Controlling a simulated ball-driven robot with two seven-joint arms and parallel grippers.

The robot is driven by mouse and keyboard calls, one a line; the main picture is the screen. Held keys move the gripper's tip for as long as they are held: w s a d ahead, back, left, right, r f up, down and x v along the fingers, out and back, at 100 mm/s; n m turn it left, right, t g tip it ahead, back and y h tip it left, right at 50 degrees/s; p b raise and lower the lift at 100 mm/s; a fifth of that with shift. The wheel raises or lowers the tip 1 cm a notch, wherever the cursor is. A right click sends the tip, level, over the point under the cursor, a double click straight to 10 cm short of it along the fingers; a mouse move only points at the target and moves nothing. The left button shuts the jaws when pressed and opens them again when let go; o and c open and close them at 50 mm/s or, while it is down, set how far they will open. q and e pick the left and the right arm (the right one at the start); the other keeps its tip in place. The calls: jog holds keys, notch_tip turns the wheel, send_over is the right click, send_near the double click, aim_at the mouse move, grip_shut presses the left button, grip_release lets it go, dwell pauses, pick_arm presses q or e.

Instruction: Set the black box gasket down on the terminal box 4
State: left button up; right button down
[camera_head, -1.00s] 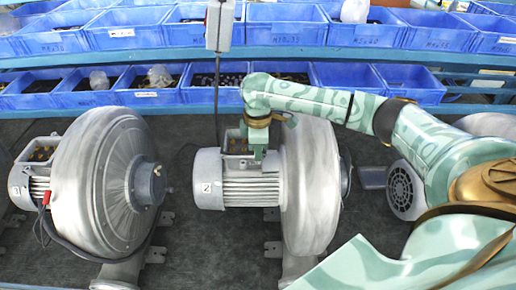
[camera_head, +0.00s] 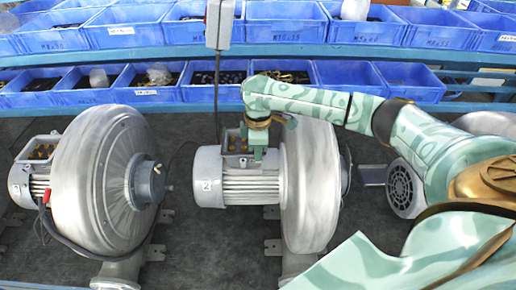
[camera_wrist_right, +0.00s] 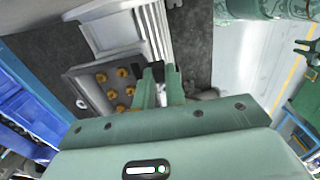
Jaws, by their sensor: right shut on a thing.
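A grey open terminal box (camera_head: 237,145) sits on top of the middle blower's motor. It also shows in the wrist view (camera_wrist_right: 88,92), with several brass terminals inside. My right gripper (camera_head: 258,155) is at the right side of this box, pointing down. In the wrist view my right gripper (camera_wrist_right: 160,78) is shut on a small dark edge between its fingertips, beside the box's rim. This dark piece (camera_wrist_right: 158,71) looks like part of the black box gasket; the rest of it cannot be made out. I cannot read a number 4 on this box. My left gripper is not in view.
A second blower (camera_head: 95,175) stands at the left with its own open terminal box (camera_head: 42,150). Blue bins (camera_head: 210,90) line the shelves behind. A grey control box (camera_head: 219,25) hangs on a cable above the middle motor. Dark bench shows between the blowers.

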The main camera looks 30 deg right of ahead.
jog(key=shift+f, duration=0.4)
dwell(0.4)
jog(key=c, duration=1.4)
grip_release()
jog(key=shift+o, duration=0.2)
jog(key=shift+r, duration=0.1)
notch_tip(320, 180, up, 16)
